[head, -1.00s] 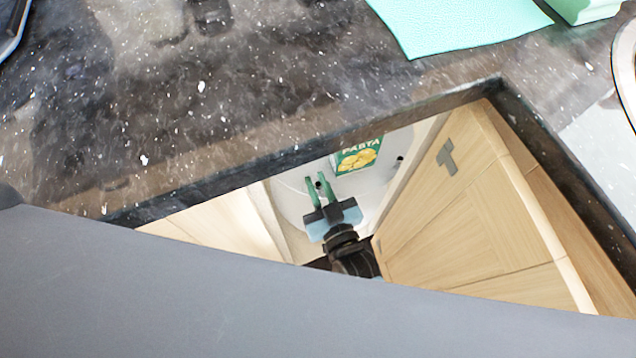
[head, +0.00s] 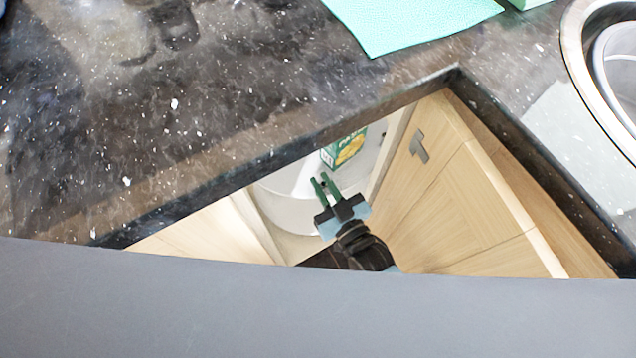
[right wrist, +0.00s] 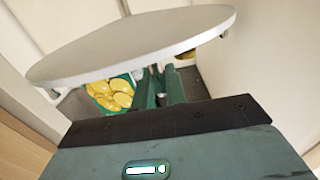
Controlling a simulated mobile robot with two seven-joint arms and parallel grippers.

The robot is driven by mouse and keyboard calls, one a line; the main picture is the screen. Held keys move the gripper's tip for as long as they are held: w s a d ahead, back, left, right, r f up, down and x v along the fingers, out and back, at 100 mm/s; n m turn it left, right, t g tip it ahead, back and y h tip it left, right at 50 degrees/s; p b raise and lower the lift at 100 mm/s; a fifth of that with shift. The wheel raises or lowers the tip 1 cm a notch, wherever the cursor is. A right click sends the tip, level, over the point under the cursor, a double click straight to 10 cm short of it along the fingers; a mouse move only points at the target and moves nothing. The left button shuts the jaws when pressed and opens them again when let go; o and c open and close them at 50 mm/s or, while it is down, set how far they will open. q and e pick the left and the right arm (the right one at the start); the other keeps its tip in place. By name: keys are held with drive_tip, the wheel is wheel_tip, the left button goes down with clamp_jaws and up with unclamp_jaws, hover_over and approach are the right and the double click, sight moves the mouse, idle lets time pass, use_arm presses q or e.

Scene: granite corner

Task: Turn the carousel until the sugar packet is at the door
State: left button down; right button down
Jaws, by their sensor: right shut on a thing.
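The carousel (head: 285,190) is a white round shelf inside the corner cabinet, partly hidden by the worktop. A green pasta box (head: 345,150) with yellow shapes stands on it, its top cut off by the counter edge. My right gripper (head: 325,180) reaches in at the near side of the carousel, with its green fingers close together. In the right wrist view, the fingers (right wrist: 160,85) meet the edge of the white disc (right wrist: 135,42); the exact contact is hidden. The pasta box (right wrist: 110,94) shows left of them. I see no sugar packet. My left gripper is not in view.
The dark granite worktop (head: 200,110) overhangs the opening. A mint cloth (head: 405,18) and a round sink rim (head: 575,50) are above.

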drive_tip(key=c, duration=1.5)
unclamp_jaws()
drive_tip(key=shift+p+v, duration=0.5)
drive_tip(key=shift+v, duration=3.35)
